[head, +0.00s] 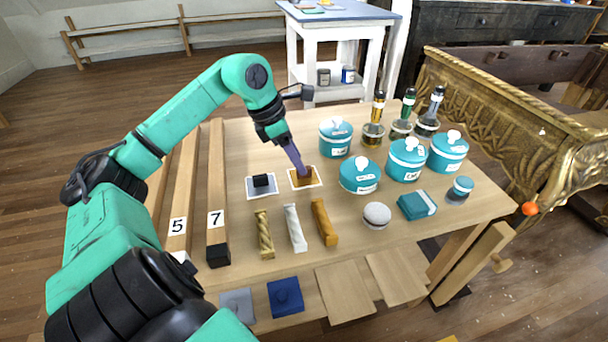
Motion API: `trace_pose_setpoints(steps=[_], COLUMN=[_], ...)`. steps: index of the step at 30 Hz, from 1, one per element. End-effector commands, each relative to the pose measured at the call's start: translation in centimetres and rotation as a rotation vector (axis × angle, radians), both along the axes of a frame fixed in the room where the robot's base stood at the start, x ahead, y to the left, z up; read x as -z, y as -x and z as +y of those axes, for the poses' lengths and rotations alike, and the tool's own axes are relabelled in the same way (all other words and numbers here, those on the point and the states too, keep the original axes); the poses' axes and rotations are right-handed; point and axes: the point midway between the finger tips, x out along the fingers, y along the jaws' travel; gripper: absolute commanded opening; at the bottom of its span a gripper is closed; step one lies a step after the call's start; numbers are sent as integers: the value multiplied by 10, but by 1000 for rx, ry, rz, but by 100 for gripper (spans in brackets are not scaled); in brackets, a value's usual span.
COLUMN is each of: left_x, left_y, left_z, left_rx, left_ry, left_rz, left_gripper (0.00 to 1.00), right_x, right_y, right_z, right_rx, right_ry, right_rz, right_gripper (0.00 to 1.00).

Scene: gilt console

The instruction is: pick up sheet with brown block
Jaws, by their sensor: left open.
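The sheet with the brown block (317,184) lies flat on the wooden table, right of the sheet with the black block (262,192). It is white-edged with a brown middle, and the small brown block on it is partly hidden by my gripper. My left gripper (302,172) points down with its fingertips at the brown block. It is open. I cannot tell whether the fingers touch the block. My right gripper is not in view.
Teal lidded jars (361,175) and bottles (373,128) stand to the right. Twisted and plain bars (296,228) lie in front. Long wooden bars marked 5 (184,200) and 7 (217,180) lie left. A whitish round object (376,215) and teal box (417,204) sit front right.

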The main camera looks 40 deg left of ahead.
Motion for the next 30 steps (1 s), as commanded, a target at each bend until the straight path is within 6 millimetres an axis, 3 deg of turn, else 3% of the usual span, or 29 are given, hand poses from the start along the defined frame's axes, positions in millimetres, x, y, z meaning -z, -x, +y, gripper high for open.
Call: trace_pose_setpoints(steps=[4,11,12,16,26,30], left_x=[25,30,30,30,29,18], left_y=[-8,-10,-10,-10,-10,-10], left_z=[-6,-7,-7,-7,-7,-7], left_rx=[0,1,1,1,1,1], left_ry=[4,2,2,2,2,0], left_rz=[0,0,0,0,0,-2], left_gripper=[55,55,47,0,0,0], right_x=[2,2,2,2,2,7], right_y=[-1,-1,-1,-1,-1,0], right_z=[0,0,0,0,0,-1], right_rx=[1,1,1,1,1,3], right_ry=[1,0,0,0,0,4], right_rz=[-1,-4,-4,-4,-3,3], right_gripper=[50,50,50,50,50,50])
